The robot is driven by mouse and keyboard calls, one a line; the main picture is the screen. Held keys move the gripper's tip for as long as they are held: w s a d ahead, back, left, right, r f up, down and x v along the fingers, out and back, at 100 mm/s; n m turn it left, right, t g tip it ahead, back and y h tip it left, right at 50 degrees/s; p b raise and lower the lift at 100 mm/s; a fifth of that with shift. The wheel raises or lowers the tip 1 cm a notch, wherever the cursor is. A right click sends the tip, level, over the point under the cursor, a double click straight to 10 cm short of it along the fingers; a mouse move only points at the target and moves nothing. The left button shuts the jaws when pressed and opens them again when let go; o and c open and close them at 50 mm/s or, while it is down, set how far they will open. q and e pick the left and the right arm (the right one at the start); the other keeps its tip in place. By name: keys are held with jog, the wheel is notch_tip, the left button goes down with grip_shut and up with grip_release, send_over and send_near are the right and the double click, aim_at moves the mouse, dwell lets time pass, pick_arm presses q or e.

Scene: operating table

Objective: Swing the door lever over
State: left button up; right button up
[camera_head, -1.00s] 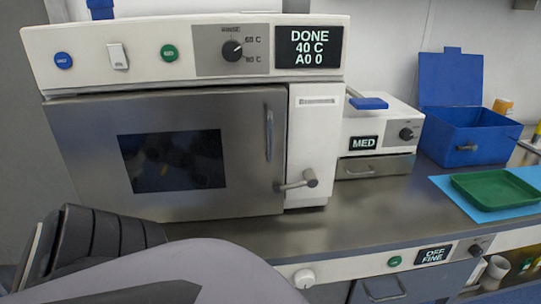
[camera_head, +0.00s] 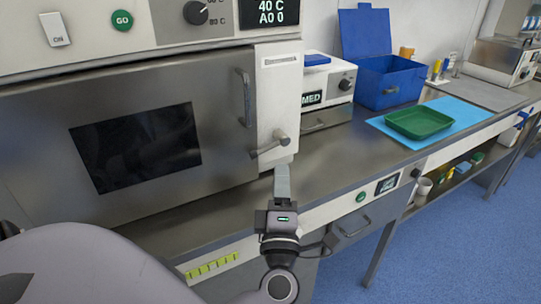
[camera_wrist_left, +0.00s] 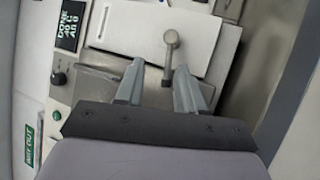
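The grey door lever (camera_head: 269,147) sticks out to the left from its pivot on the white panel (camera_head: 274,95), beside the steel oven door (camera_head: 130,135). In the left wrist view the lever (camera_wrist_left: 169,62) is a rod with a round knob, ahead of and roughly between my fingertips. My left gripper (camera_head: 282,168) is just below the lever in the head view. The two fingers of my left gripper (camera_wrist_left: 158,72) are apart and hold nothing. I cannot tell whether they touch the lever. My right gripper is not in view.
A small machine labelled MED (camera_head: 316,100), a blue box (camera_head: 385,82) and a green tray (camera_head: 418,122) on a blue mat stand to the right on the steel counter (camera_head: 345,145). The oven door's vertical handle (camera_head: 245,98) is left of the lever. The counter before MED is clear.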

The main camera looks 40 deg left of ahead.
pick_arm(q)
jog(key=w+a+r+n+g+y+p, duration=0.1)
jog(key=w+a+n+g, duration=0.1)
jog(key=w+a, duration=0.3)
jog(key=shift+a+n+g+y, duration=0.3)
jog(key=shift+a+n+g, duration=0.15)
jog(key=shift+a, duration=0.3)
jog(key=shift+r, duration=0.1)
grip_shut()
